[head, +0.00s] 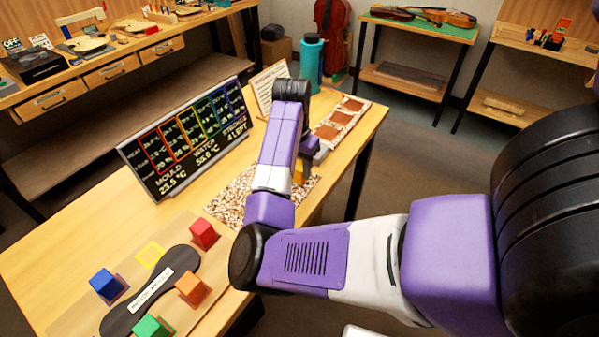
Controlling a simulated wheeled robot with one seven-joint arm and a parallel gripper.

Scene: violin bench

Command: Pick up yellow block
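The yellow block (298,173) shows as a small patch beside my forearm, at the bed of pale chips on the bench. My arm hides much of it. My gripper (307,168) points down at the block, at the far end of my purple and white arm. The fingers are mostly hidden, so I cannot tell whether they are open or closed on the block, or whether the block touches the chips.
A board (187,306) at the front left holds red (204,233), blue (106,284), orange (192,288) and green (150,328) blocks, plus an empty yellow outline (151,254). A black display (188,139) stands left of my arm. A teal cylinder (311,64) stands behind.

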